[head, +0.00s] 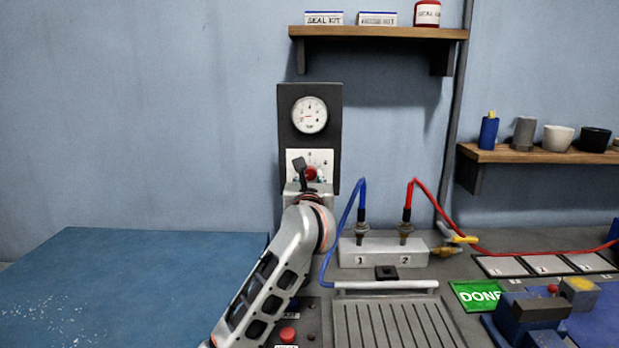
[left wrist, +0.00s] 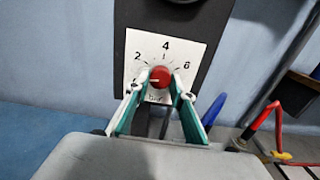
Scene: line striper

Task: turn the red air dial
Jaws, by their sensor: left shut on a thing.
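The red air dial (left wrist: 160,76) sits on a white plate (left wrist: 185,52) with numbers around it, on a dark upright panel. In the left wrist view both fingertips of my left gripper (left wrist: 160,90) are at the dial's two sides, shut on it. A pale pointer mark on the dial points left and slightly down. In the head view the dial (head: 310,173) shows just past my left gripper (head: 308,176), which partly hides it. The round gauge (head: 309,115) above has its needle pointing left. My right gripper is not in view.
A grey block with ports 1 and 2 (head: 383,252) stands right of my left arm, with a blue hose (head: 345,225) and a red hose (head: 428,200) looping up. A green DONE plate (head: 478,296) lies at right. The blue surface (head: 130,285) at left is clear.

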